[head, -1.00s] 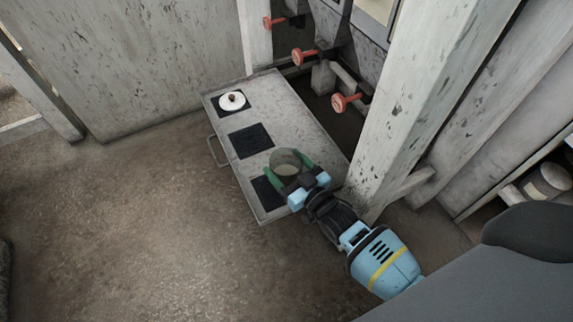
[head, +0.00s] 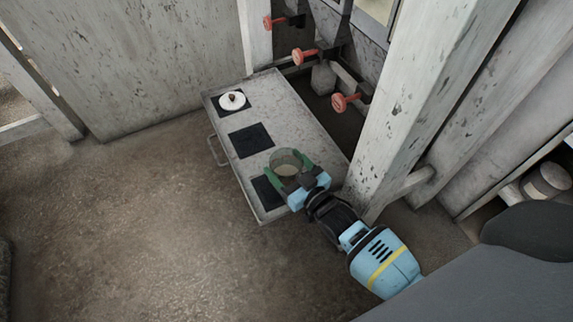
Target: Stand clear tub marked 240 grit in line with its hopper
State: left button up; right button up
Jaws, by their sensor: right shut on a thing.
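A clear round tub (head: 286,160) with pale contents is between the green fingers of my right gripper (head: 290,170), which is shut on it. The tub is over the grey tray (head: 296,122), near the front dark square (head: 267,193) and the middle dark square (head: 250,140). I cannot tell whether it touches the tray. No grit marking can be read on it. Several red-handled fittings (head: 305,56) stick out along the wall behind the tray; no hopper label is readable. My left gripper is not in view.
A white lidded pot (head: 232,101) with a brown knob stands on the far dark square. A pale post (head: 415,100) rises close to the tray's right side, beside my right arm. A wire handle (head: 216,152) is on the tray's left edge. The floor at left is clear.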

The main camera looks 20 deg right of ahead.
jog(key=shift+f+b, duration=0.5)
jog(key=shift+f, duration=0.05)
jog(key=o, duration=1.1)
jog(key=shift+o, duration=0.2)
jog(key=shift+r+p, duration=0.35)
jog(key=shift+p, duration=0.2)
jog(key=shift+r+p, duration=1.3)
jog(key=shift+r, duration=0.05)
jog(key=shift+r+p, duration=0.3)
